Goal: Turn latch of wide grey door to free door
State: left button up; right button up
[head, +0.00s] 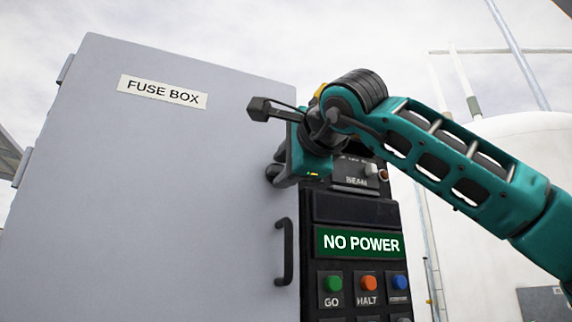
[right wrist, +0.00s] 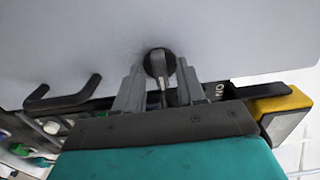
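The wide grey door (head: 150,190) is labelled FUSE BOX and looks shut. Its latch is a dark round knob with a lever (right wrist: 159,64), near the door's edge in the right wrist view. In the head view my right gripper (head: 276,173) is at the door's right edge and mostly hides the latch. In the right wrist view the two grey fingers of my right gripper (right wrist: 160,88) stand apart, one on each side of the latch, with gaps visible. The gripper is open around the latch. My left gripper is not in view.
A black door handle (head: 285,252) sits below the latch; it also shows in the right wrist view (right wrist: 62,98). A dark control panel (head: 355,210) with a NO POWER display and several coloured buttons stands right of the door. Hinges (head: 22,167) are on the left edge.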

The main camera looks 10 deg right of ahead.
jog(key=c, duration=0.5)
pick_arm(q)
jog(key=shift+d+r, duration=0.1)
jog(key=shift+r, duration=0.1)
pick_arm(e)
grip_shut()
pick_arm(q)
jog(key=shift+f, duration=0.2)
pick_arm(e)
jog(key=shift+m, duration=0.4)
jog(key=shift+f+m+b, duration=0.1)
jog(key=shift+m+b, duration=0.4)
jog(key=shift+m, duration=0.5)
jog(key=m+b, duration=0.1)
jog(key=m, duration=0.2)
jog(key=shift+m, duration=1.2)
jog(key=m+b, duration=0.1)
jog(key=m, duration=0.4)
jog(key=shift+b, duration=0.35)
pick_arm(q)
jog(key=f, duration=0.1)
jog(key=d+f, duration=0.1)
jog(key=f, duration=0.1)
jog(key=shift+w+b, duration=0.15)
jog(key=shift+b, duration=0.25)
pick_arm(e)
jog(key=m, duration=0.4)
jog(key=shift+m, duration=0.3)
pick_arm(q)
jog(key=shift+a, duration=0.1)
